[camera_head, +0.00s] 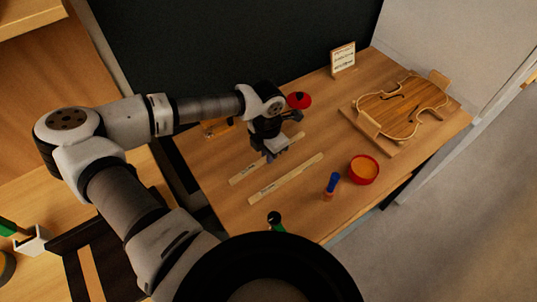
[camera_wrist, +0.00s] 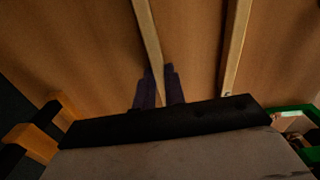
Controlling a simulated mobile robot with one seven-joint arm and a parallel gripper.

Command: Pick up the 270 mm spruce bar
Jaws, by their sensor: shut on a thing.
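Two pale spruce bars show on the bench, side by side and slanting up to the right. My gripper (camera_head: 272,157) is over the middle of the far bar (camera_head: 240,177). The near bar (camera_head: 285,180) lies apart, on the bench's open wood. In the wrist view my dark fingers (camera_wrist: 160,88) are shut on the far bar (camera_wrist: 147,30), one on each side. The near bar (camera_wrist: 235,45) lies to the right there. The marks on the bars are too small to read, and I cannot tell which is 270 mm. I cannot tell whether the held bar touches the bench.
A red bowl (camera_head: 364,170) and a blue-topped tool (camera_head: 333,184) stand right of the bars. A green-topped item (camera_head: 275,222) is at the front edge. A red round thing (camera_head: 299,100) is behind my gripper. A violin body (camera_head: 400,112) and a small card (camera_head: 342,60) are farther back.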

